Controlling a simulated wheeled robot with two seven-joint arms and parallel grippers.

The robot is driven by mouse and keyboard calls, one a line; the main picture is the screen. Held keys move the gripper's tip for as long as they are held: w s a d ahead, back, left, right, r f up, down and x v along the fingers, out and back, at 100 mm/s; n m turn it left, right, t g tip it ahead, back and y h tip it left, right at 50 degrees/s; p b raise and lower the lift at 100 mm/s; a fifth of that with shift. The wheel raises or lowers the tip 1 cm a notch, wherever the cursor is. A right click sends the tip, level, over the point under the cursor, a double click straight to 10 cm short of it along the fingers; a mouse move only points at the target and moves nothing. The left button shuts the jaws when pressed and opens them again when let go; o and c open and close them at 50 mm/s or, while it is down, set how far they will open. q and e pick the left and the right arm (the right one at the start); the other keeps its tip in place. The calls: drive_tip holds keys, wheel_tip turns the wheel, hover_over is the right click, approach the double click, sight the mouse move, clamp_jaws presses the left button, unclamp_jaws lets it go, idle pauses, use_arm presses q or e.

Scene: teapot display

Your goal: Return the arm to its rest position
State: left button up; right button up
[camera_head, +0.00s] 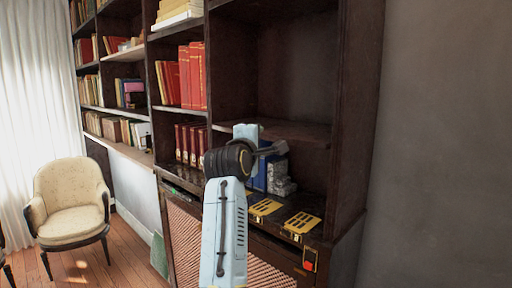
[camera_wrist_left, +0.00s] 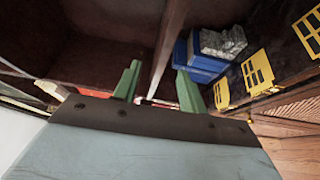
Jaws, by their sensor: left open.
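My left arm rises from the bottom of the head view in front of the dark bookcase (camera_head: 345,150). Its left gripper (camera_head: 275,148) is at the open lower compartment, seen small and partly hidden by my wrist. In the left wrist view the two green fingers of the left gripper (camera_wrist_left: 158,88) stand apart with nothing between them. The grey block (camera_head: 281,180) also shows below the gripper in the head view. My right gripper is in neither view.
Yellow-and-black cards (camera_head: 302,223) lie on the bookcase ledge, right of my arm. Red books (camera_head: 193,78) fill shelves at left. A shelf board (camera_head: 295,131) is close to the gripper. A cream armchair (camera_head: 70,203) stands left. Open floor (camera_head: 125,262) lies between chair and bookcase.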

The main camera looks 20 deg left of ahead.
use_arm(q)
drive_tip(key=shift+s, duration=0.5)
